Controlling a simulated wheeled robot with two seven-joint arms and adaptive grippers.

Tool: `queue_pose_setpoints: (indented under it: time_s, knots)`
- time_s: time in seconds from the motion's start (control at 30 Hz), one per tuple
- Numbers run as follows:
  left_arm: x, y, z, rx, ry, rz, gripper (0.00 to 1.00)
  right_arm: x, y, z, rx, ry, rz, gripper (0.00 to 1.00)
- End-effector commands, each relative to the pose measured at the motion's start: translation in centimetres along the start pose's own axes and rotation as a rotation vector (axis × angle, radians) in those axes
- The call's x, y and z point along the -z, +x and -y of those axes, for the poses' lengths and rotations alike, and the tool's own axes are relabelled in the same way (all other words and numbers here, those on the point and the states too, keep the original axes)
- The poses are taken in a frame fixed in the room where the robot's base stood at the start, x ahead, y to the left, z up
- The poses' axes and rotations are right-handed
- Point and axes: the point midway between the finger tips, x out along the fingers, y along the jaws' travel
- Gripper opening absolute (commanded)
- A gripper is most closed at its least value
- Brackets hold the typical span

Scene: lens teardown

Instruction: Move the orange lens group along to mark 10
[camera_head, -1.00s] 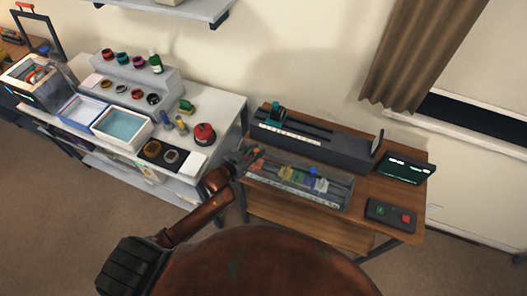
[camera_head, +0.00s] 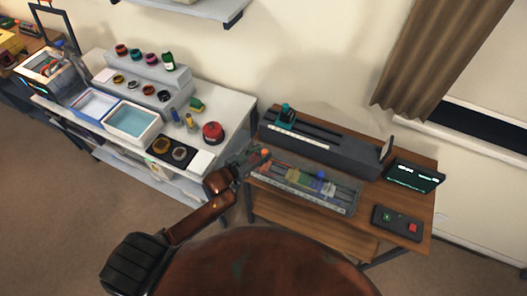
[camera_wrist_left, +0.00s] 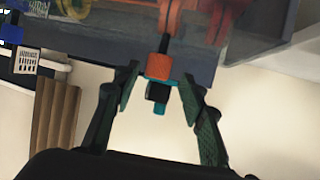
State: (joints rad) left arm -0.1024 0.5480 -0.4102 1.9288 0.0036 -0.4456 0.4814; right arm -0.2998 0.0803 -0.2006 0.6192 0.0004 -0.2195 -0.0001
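The orange lens group shows as an orange knob (camera_head: 265,153) at the left end of the clear-fronted rail unit (camera_head: 310,204) on the wooden table. In the left wrist view, an orange block (camera_wrist_left: 159,66) on a dark stem sits between the fingertips, with a dark and teal piece just below it. My left gripper (camera_wrist_left: 158,80) is open, with a finger on each side of the orange block and visible gaps. In the head view my left gripper (camera_head: 252,160) hides part of the group. The scale strip runs along the unit's front; its numbers are too small to read. My right gripper is not in view.
Yellow, green and blue carriages (camera_head: 320,175) stand further right along the rails. Behind is a long dark bench (camera_head: 330,148) with a teal carriage (camera_head: 286,114). A screen (camera_head: 414,176) and a button box (camera_head: 397,222) stand at the right. A white workbench (camera_head: 232,105) is at the left.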

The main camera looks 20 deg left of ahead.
Motion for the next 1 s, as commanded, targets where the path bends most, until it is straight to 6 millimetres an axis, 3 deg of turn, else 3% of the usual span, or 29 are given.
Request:
queue_pose_setpoints:
  time_s: [0.2,0.43,0.6,1.0]
  knots:
    - [-0.1,-4.8,0.0,0.001,0.000,0.002,0.39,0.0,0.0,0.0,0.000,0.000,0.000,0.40]
    - [-0.1,-8.4,0.1,0.002,0.000,0.002,0.39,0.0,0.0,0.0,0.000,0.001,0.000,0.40]
    - [-0.1,-9.5,0.1,0.001,0.000,0.001,0.39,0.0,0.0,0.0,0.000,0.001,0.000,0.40]
    - [0.0,-9.6,0.0,0.001,0.000,0.000,0.39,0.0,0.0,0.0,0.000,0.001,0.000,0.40]
